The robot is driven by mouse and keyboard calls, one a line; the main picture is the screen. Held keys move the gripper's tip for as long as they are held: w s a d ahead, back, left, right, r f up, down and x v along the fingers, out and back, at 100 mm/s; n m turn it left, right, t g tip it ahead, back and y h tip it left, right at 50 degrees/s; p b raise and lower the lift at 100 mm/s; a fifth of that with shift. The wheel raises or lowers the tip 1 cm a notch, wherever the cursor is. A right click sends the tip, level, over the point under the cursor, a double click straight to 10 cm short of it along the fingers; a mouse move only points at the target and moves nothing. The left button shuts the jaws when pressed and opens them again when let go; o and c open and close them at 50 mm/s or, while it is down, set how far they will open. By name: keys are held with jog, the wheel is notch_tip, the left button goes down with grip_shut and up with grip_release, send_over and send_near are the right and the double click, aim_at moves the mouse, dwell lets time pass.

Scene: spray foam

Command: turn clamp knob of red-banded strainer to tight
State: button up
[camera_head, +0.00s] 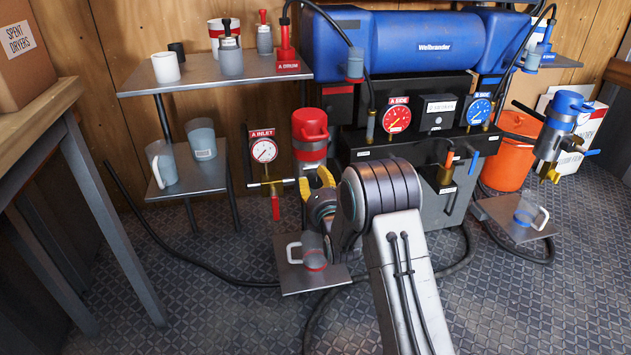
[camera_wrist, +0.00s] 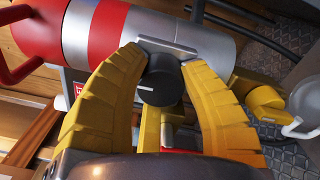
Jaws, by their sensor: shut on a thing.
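The red-banded strainer (camera_head: 310,151) stands upright left of the machine, with a red cap and a grey body. In the wrist view its body (camera_wrist: 200,50) lies sideways across the top. The black clamp knob (camera_wrist: 162,84) sticks out of a grey clamp on its side, with a short white line on its face, near level in that view. My gripper (camera_wrist: 163,68) has its yellow fingers shut on the knob, one on each side. In the head view my gripper (camera_head: 317,180) is at the strainer's lower front, and the knob is hidden there.
A gauge marked A INLET (camera_head: 264,150) and a red-handled valve (camera_head: 275,207) are close left. A clear jug (camera_head: 314,252) stands on a low plate (camera_head: 290,280) below my gripper. A blue-banded strainer (camera_head: 557,125) is far right.

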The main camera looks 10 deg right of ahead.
jog(key=shift+d, duration=0.15)
jog(key=o, duration=1.2)
jog(key=shift+s, duration=0.4)
jog(key=s, duration=1.1)
jog(key=shift+s, duration=0.1)
jog(key=shift+r, duration=0.1)
